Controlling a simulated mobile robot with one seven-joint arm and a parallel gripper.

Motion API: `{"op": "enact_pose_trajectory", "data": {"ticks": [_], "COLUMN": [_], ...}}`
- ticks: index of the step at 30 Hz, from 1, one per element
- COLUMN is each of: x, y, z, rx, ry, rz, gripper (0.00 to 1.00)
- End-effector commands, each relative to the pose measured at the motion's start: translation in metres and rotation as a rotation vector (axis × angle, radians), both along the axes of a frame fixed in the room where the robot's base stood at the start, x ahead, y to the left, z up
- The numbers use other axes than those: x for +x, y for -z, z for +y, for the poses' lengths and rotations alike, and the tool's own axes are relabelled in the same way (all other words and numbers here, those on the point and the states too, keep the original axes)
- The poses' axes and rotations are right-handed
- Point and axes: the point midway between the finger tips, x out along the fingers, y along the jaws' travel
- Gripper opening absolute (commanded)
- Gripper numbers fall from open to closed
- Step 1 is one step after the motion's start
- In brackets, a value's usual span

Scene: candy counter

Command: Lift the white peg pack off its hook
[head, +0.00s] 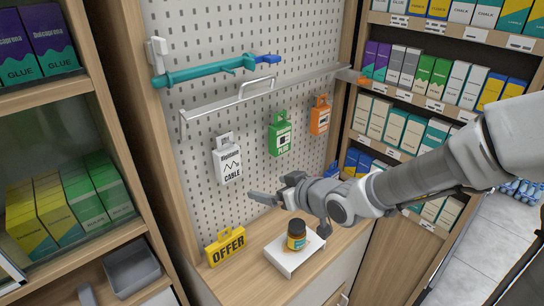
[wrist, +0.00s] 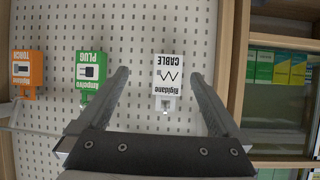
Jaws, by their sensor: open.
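The white peg pack (head: 228,160), printed CABLE, hangs upright on the grey pegboard (head: 200,100), leftmost of three packs. In the wrist view the white pack (wrist: 168,78) appears upside down, framed between my two fingers, with its hang tab and a small bright hook tip (wrist: 165,113) visible. My gripper (head: 268,190) is open and empty, in front of the board, below and to the right of the white pack. Its open fingers (wrist: 160,73) also show in the wrist view, apart from the pack.
A green PLUG pack (head: 280,137) and an orange pack (head: 320,117) hang to the right. A metal rail (head: 260,92) and a teal bar (head: 205,72) cross above. Below stand a yellow OFFER sign (head: 227,246) and a brown jar (head: 296,236) on a white block (head: 283,262).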

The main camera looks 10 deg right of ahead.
Motion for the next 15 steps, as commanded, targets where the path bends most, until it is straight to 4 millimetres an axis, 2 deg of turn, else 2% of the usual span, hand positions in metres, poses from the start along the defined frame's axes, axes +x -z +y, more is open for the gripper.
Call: {"op": "enact_pose_trajectory", "data": {"ticks": [1,6,9,15], "x": [-0.002,-0.007,-0.007,0.001], "y": [-0.017,-0.044,-0.047,-0.042], "z": [0.003,0.014,0.017,0.023], "rx": [0.023,0.057,0.062,0.062], "ry": [-0.02,-0.071,-0.08,-0.084], "rz": [-0.037,-0.121,-0.137,-0.137], "gripper": [1.0,1.0,1.0,1.0]}}
